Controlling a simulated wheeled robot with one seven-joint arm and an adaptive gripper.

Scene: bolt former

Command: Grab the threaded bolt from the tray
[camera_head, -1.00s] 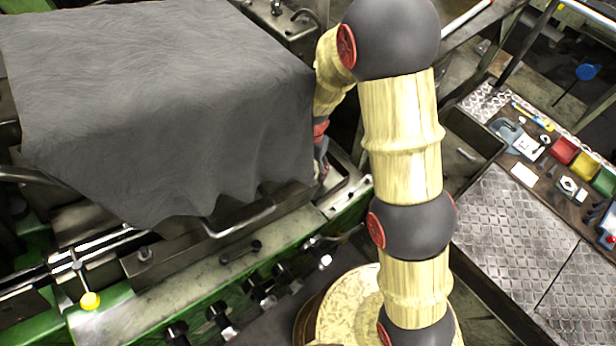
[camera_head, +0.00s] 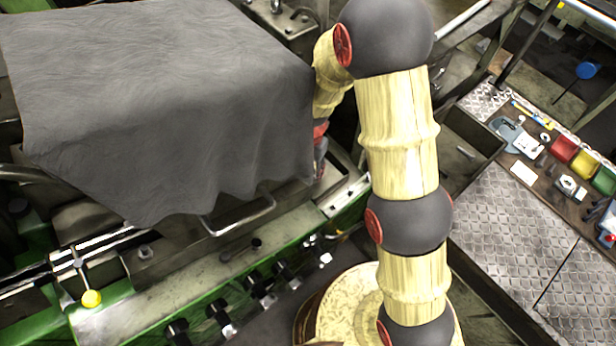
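A metal tray (camera_head: 478,132) with raised sides stands right of my arm. A small grey rod-shaped piece, which looks like a bolt (camera_head: 466,153), lies in it; its thread is too small to make out. My arm reaches up and bends left behind the edge of the grey cloth. The wrist end of my gripper (camera_head: 320,160) shows only in part beside the cloth's right edge, low over the machine, well left of the tray. Its fingertips are hidden or too small to tell, so I cannot see whether it holds anything.
The grey cloth (camera_head: 160,90) drapes over the green machine (camera_head: 190,275), which has a metal handle, levers and a yellow knob (camera_head: 91,298). At right, a bench holds red, yellow and green bins (camera_head: 580,165) and small tools.

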